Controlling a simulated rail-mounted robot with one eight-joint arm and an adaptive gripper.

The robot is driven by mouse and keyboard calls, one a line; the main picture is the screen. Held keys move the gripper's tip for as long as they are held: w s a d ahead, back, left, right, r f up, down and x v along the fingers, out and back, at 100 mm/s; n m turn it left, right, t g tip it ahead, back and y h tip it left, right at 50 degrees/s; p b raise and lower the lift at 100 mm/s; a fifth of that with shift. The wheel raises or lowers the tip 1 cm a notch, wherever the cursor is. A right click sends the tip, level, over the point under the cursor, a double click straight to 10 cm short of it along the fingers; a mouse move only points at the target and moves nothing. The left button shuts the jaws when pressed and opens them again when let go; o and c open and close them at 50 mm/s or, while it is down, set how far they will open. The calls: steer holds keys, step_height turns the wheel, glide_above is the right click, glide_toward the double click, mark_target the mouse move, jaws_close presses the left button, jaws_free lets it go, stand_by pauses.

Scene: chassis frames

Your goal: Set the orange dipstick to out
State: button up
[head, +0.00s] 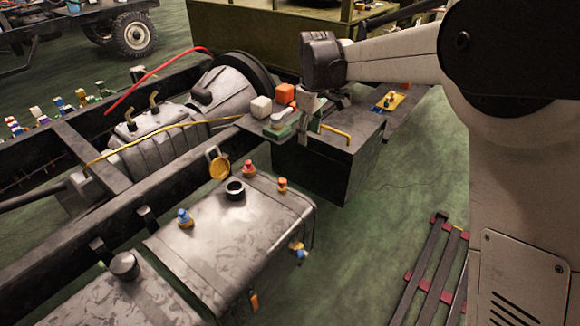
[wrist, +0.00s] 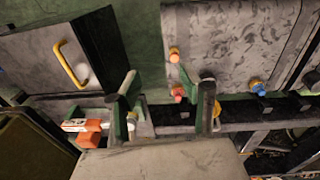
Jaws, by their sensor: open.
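A small orange-topped piece (head: 283,184) stands upright on the grey tank (head: 225,245), near its far right corner. It is the likeliest orange dipstick; how far out it sits I cannot tell. In the wrist view the orange-topped piece (wrist: 173,56) shows at the top middle.
The dark box (head: 325,165) has a yellow handle (head: 336,133).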

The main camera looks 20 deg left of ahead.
mark_target(283, 180)
steer(key=w+a+f+n, duration=0.1)
steer(key=a+f+n, duration=0.2)
steer(key=a+f, duration=0.55)
steer(key=shift+g, duration=0.4)
step_height(283, 180, down, 13)
steer(key=b, duration=0.3)
steer(key=shift+w, duration=0.1)
jaws_close()
